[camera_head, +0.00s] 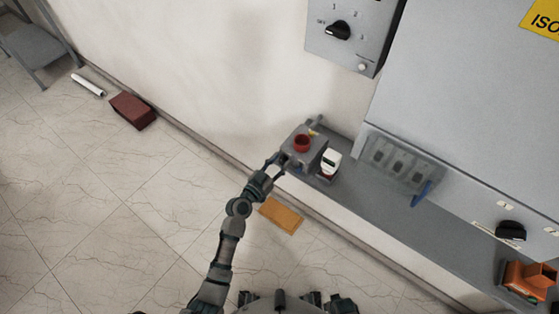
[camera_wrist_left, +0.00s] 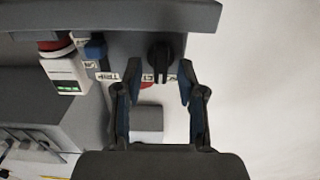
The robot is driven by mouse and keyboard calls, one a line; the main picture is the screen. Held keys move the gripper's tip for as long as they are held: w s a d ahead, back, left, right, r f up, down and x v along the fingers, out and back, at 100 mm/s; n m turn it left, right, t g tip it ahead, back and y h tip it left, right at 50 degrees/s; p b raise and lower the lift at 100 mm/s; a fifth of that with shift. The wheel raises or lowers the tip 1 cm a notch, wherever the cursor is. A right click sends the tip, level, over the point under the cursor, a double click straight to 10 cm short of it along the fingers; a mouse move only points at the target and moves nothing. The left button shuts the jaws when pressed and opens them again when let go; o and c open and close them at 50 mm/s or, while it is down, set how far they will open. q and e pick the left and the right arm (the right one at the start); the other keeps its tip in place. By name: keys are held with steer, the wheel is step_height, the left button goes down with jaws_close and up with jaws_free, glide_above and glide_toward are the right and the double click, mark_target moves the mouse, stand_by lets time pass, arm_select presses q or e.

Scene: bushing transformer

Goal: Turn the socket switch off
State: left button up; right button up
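A grey socket box (camera_head: 313,155) with a red round part (camera_head: 302,142) on it stands by the wall. In the left wrist view a black rotary knob (camera_wrist_left: 160,56) sits on the grey panel, with small white and red labels by it. I take this knob for the socket switch. My left gripper (camera_head: 277,163) is at the side of the box. In the wrist view its two fingers (camera_wrist_left: 159,75) are spread apart, with the knob between and just beyond the tips. I cannot tell whether they touch it. My right gripper is not in view.
A blue part (camera_wrist_left: 95,47) and a white device (camera_wrist_left: 65,75) sit beside the knob. A dial panel (camera_head: 340,32) hangs above. A grey shelf (camera_head: 375,208) runs right to an orange object (camera_head: 528,280). A yellow-orange pad (camera_head: 281,215) lies below; the floor at left is mostly open.

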arm_select(q)
steer(key=shift+w+d, duration=0.3)
steer(key=shift+d, duration=0.3)
steer(key=shift+a, duration=0.5)
steer(key=shift+c, duration=0.7)
steer(key=shift+a, duration=0.2)
steer(key=c, duration=0.4)
steer(key=shift+r, duration=0.15)
jaws_close()
steer(key=shift+d, duration=0.1)
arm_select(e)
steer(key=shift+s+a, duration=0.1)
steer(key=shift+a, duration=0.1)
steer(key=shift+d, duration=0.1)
